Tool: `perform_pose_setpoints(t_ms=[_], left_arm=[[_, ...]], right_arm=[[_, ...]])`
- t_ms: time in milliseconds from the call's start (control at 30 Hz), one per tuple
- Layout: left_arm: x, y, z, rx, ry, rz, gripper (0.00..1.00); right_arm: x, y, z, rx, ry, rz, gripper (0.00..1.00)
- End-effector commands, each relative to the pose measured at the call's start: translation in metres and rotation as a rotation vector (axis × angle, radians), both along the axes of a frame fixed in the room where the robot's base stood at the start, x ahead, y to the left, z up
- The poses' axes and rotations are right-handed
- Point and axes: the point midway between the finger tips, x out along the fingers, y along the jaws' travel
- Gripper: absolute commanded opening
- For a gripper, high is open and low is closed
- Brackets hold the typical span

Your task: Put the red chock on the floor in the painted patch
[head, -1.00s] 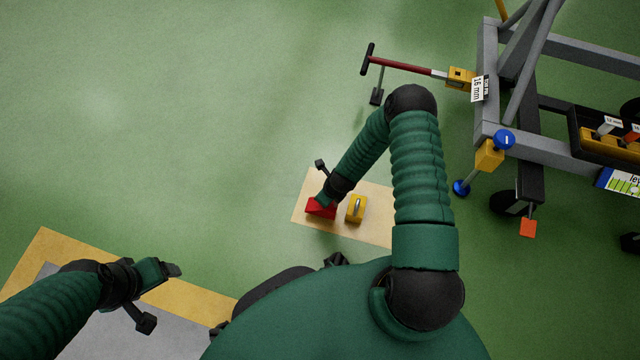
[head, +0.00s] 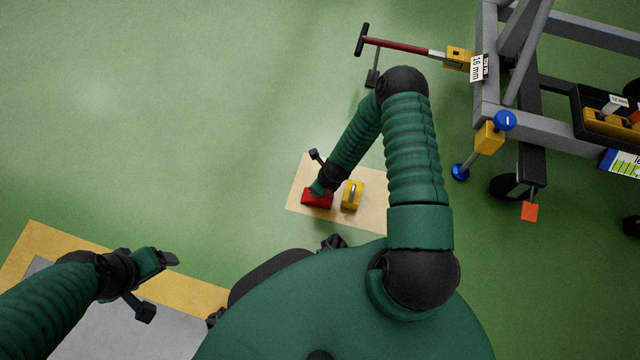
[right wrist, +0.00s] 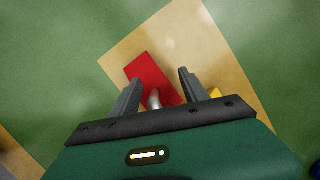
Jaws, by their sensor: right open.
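The red chock (head: 314,201) sits on a tan rectangle (head: 297,190) on the floor, beside a yellow chock (head: 352,196). My right gripper (head: 321,189) is over the red chock. In the right wrist view, the red chock (right wrist: 147,70) lies under my open right gripper (right wrist: 160,76), and its silver handle (right wrist: 154,99) shows between the two fingers. The fingers are not shut on it. My left gripper (head: 166,258) hangs at the lower left, away from both chocks; its jaws are too unclear to read.
A yellow-bordered grey floor area (head: 75,320) lies at the lower left, under my left arm. A grey wheeled frame (head: 487,80) with a red-handled bar (head: 400,45) stands at the upper right. Green floor is clear at the upper left.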

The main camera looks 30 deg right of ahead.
Motion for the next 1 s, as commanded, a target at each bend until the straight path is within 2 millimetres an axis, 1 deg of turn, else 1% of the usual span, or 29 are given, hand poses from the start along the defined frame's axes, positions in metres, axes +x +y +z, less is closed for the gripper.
perform_pose_setpoints(t_ms=[167, 300, 400, 500, 567, 633, 667, 767, 800, 867, 900, 967, 1000], left_arm=[[0.0, 0.0, 0.028, 0.0, 0.0, 0.0, 0.77], [0.0, 0.0, 0.053, 0.0, 0.0, 0.0, 0.77], [0.0, 0.0, 0.066, 0.0, 0.0, 0.0, 0.77], [0.0, 0.0, 0.073, 0.0, 0.0, 0.0, 0.77], [0.0, 0.0, 0.075, 0.0, 0.0, 0.0, 0.77], [0.0, 0.0, 0.076, 0.0, 0.0, 0.0, 0.77], [0.0, 0.0, 0.076, 0.0, 0.0, 0.0, 0.77], [0.0, 0.0, 0.075, 0.0, 0.0, 0.0, 0.77], [0.0, 0.0, 0.075, 0.0, 0.0, 0.0, 0.77], [0.0, 0.0, 0.074, 0.0, 0.0, 0.0, 0.77], [0.0, 0.0, 0.074, 0.0, 0.0, 0.0, 0.77], [0.0, 0.0, 0.074, 0.0, 0.0, 0.0, 0.77], [0.0, 0.0, 0.074, 0.0, 0.0, 0.0, 0.77]], right_arm=[[-0.009, -0.001, 0.037, 0.0, 0.0, -0.003, 0.53], [-0.02, -0.002, 0.075, 0.0, -0.001, -0.002, 0.53], [-0.027, -0.002, 0.095, 0.0, 0.0, -0.002, 0.53], [-0.032, -0.002, 0.108, 0.0, -0.001, -0.001, 0.53], [-0.034, -0.002, 0.113, 0.0, -0.001, 0.001, 0.53], [-0.033, -0.002, 0.12, -0.013, -0.004, 0.045, 0.53], [-0.031, -0.001, 0.125, -0.028, -0.007, 0.096, 0.53], [-0.021, 0.006, 0.161, -0.121, -0.019, 0.43, 0.53], [-0.017, 0.011, 0.184, -0.177, -0.023, 0.627, 0.53], [-0.015, 0.022, 0.221, -0.273, -0.025, 0.959, 0.53], [-0.017, 0.03, 0.246, -0.338, -0.024, 1.186, 0.53], [-0.024, 0.043, 0.284, -0.434, -0.02, 1.513, 0.53], [-0.031, 0.051, 0.308, -0.495, -0.017, 1.724, 0.53]])
